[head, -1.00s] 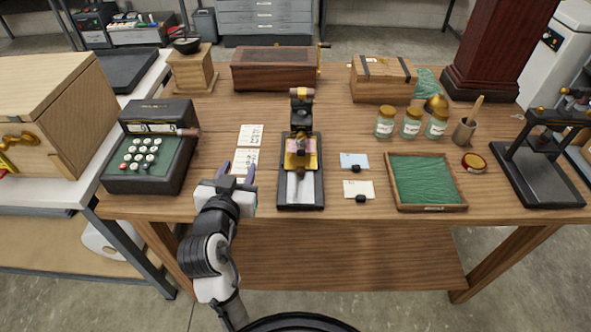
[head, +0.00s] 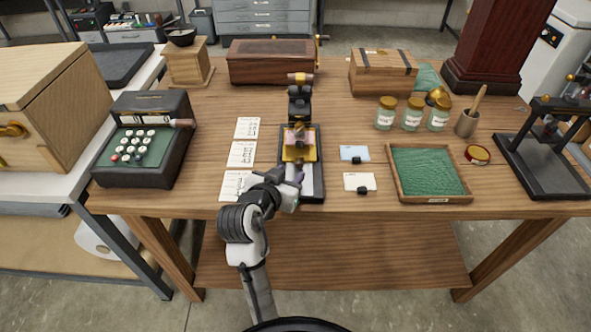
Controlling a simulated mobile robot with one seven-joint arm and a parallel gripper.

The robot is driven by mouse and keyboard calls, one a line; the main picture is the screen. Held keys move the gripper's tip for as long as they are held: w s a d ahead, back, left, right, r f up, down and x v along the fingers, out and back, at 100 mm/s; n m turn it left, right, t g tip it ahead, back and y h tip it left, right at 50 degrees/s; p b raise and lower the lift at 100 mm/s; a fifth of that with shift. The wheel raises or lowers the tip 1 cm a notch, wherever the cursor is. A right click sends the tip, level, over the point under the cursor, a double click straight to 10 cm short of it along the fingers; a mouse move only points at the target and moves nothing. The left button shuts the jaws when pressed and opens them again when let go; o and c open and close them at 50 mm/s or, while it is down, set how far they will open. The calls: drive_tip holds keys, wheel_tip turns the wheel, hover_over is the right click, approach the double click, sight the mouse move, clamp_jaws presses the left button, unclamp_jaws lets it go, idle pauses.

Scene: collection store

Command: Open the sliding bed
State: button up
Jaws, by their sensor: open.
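A black device with an upright column (head: 300,95) stands at the middle of the wooden table. Its sliding bed (head: 299,153), a gold plate with a pinkish piece on it, sits under the column. A pale track (head: 311,180) runs from the bed toward the front edge. My gripper (head: 300,177) is open over the front part of this track, just in front of the bed. Its fingers are small and partly hidden by the wrist, so I cannot tell whether they touch anything.
Printed cards (head: 242,153) lie left of the device, and two small cards (head: 355,153) lie to its right. A green-lined tray (head: 428,172) is further right. A black keyed machine (head: 147,140) stands at the left, glass jars (head: 412,115) behind the tray.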

sight(298, 165)
drive_tip(key=shift+p+x, duration=0.4)
drive_tip(key=shift+x, duration=2.2)
clamp_jaws()
